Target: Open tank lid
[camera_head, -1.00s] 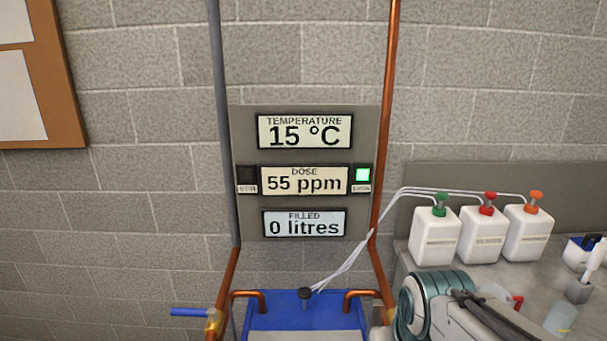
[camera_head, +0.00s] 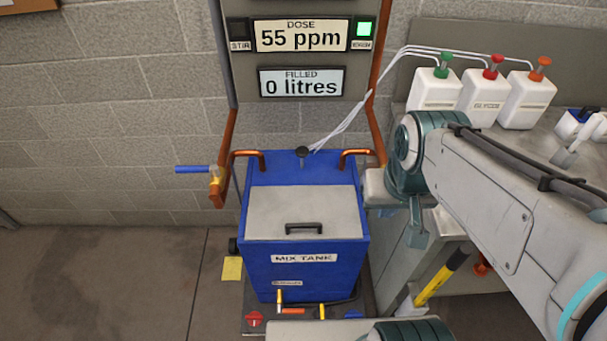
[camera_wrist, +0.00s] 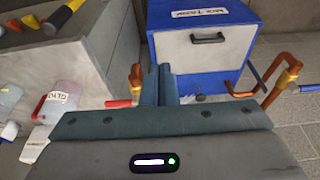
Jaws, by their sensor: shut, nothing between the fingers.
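The blue mix tank (camera_head: 262,265) stands against the wall in the head view. Its flat grey lid (camera_head: 290,205) is closed on top, with a dark bar handle (camera_head: 303,228) near its front edge. The wrist view shows the tank (camera_wrist: 240,85) upside down at the upper right, with the lid (camera_wrist: 225,60) and handle (camera_wrist: 207,38). My gripper (camera_wrist: 160,84) is shut and empty, its teal fingers pressed together. It is apart from the handle, which lies beyond and right of the fingertips in the wrist view. In the head view my arm reaches in at the tank's right.
Copper pipes (camera_head: 228,160) flank the tank, with a blue-handled valve (camera_head: 193,170) at the left. Dosing bottles (camera_head: 480,97) stand on the grey bench (camera_head: 470,45) at the right. A thin hose bundle (camera_head: 345,122) meets the tank's back. Open floor (camera_head: 110,270) lies left.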

